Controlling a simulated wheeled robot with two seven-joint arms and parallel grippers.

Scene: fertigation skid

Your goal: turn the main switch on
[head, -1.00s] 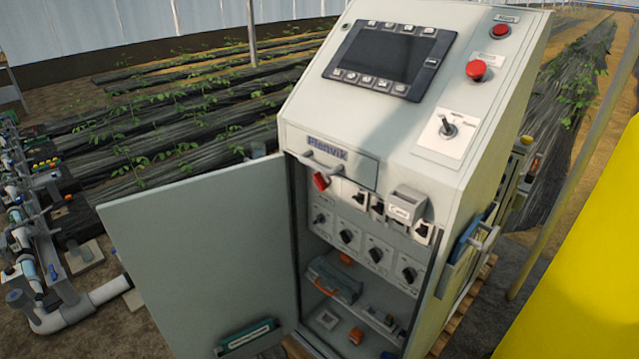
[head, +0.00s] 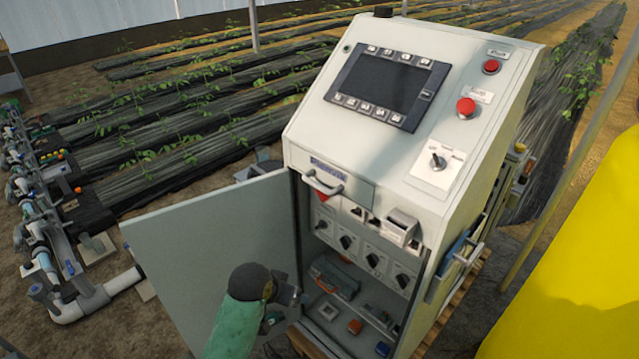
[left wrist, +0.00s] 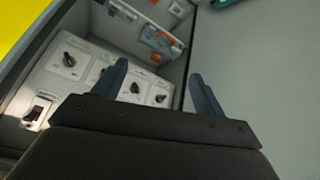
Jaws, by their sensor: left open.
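The grey control cabinet (head: 400,165) stands with its door (head: 215,245) open to the left. Inside is a panel with a row of black rotary knobs (head: 346,242); smaller switches sit above. A red part (head: 322,198) shows just below the drawer-like handle (head: 325,186). No label readable here tells which is the main switch. My left gripper (head: 292,297) is at the cabinet opening, low and left of the knobs, beside the door. In the left wrist view my left gripper (left wrist: 160,85) has its fingers apart and empty, with knobs (left wrist: 135,87) beyond them. My right gripper is not in view.
The sloped top carries a screen (head: 380,85), red buttons (head: 466,107) and a black lever switch (head: 437,160). A grey box (head: 400,226) juts from the panel. Loose parts lie on the lower shelf (head: 340,320). Pipework (head: 60,290) stands left; a yellow surface fills the right.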

